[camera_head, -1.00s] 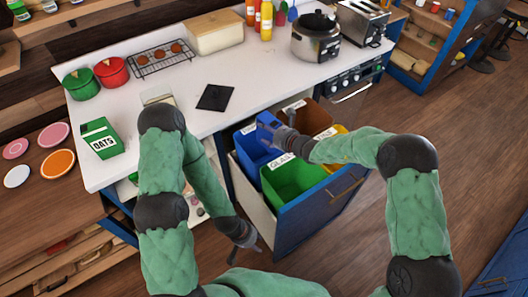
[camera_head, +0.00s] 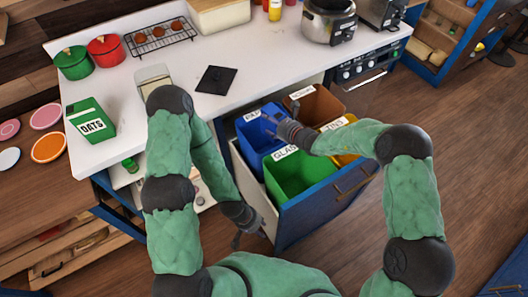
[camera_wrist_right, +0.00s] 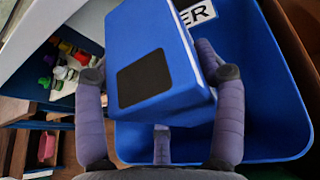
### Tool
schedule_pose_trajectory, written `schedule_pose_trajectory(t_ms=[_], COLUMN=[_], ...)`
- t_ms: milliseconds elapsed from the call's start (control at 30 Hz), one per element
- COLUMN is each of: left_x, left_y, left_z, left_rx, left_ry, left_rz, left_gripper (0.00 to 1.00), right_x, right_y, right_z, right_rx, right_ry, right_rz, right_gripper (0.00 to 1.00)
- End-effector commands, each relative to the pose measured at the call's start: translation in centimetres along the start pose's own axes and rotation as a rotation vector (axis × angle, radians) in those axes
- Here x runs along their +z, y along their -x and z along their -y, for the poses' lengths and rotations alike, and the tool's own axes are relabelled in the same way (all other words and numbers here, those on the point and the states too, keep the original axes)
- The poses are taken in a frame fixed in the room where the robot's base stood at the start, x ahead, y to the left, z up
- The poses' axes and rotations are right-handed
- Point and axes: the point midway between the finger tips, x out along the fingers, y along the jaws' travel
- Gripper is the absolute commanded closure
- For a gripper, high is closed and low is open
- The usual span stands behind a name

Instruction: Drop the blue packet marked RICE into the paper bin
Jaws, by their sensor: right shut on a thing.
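The blue packet (camera_wrist_right: 155,60) fills the middle of the right wrist view, with a dark square on the face toward me; no RICE marking shows. My right gripper (camera_wrist_right: 160,90) is shut on it, a finger on each side. The blue paper bin (camera_wrist_right: 268,110) lies behind and around it, its label partly hidden. In the head view the bin (camera_head: 248,135) is in the pulled-out drawer, and my right gripper (camera_head: 272,124) is over its opening; the packet is hard to tell from the blue bin there. My left gripper (camera_head: 250,236) hangs empty and open beside the drawer's left side.
A green GLASS bin (camera_head: 300,180), a yellow bin (camera_head: 350,157) and a brown bin (camera_head: 320,105) share the drawer (camera_head: 325,208). The white counter (camera_head: 180,95) behind holds a green OATS box (camera_head: 92,122), pots and a black tile (camera_head: 215,79).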

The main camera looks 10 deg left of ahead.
Motion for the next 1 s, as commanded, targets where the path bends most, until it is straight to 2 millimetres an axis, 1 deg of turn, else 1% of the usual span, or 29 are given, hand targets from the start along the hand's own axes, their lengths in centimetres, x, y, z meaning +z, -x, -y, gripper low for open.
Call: schedule_pose_trajectory(t_ms=[33, 133, 433, 467, 500, 533, 867, 1000], left_x=[-0.02, -0.03, -0.04, -0.04, -0.04, -0.04, -0.04, -0.05], left_y=[-0.49, -0.75, -0.73, -0.73, -0.73, -0.73, -0.73, -0.74], left_z=[0.17, 0.26, 0.26, 0.25, 0.26, 0.25, 0.26, 0.26], left_rx=[0.000, 0.000, 0.000, 0.000, 0.000, 0.000, 0.000, 0.000], left_ry=[0.000, 0.000, 0.000, 0.000, 0.000, 0.000, 0.000, 0.000], left_rz=[0.000, 0.000, 0.000, 0.000, 0.000, 0.000, 0.000, 0.000], left_gripper=[0.60, 0.60, 0.60, 0.60, 0.60, 0.60, 0.60, 0.60], right_x=[-0.69, -1.15, -1.21, -1.21, -1.22, -1.22, -1.25, -0.66], right_y=[-0.30, -0.49, -0.52, -0.52, -0.52, -0.52, -0.52, -0.29], right_z=[0.00, 0.02, 0.02, 0.02, 0.02, 0.01, -0.01, 0.02], right_rx=[0.000, 0.000, -0.001, -0.001, 0.000, 0.000, 0.000, 0.000], right_ry=[-0.001, -0.001, 0.000, 0.000, 0.000, 0.000, 0.000, 0.001], right_rz=[0.000, 0.001, 0.001, 0.001, 0.001, 0.001, 0.000, 0.001], right_gripper=[0.68, 0.68, 0.68, 0.22, 0.11, 0.03, 0.03, 0.03])
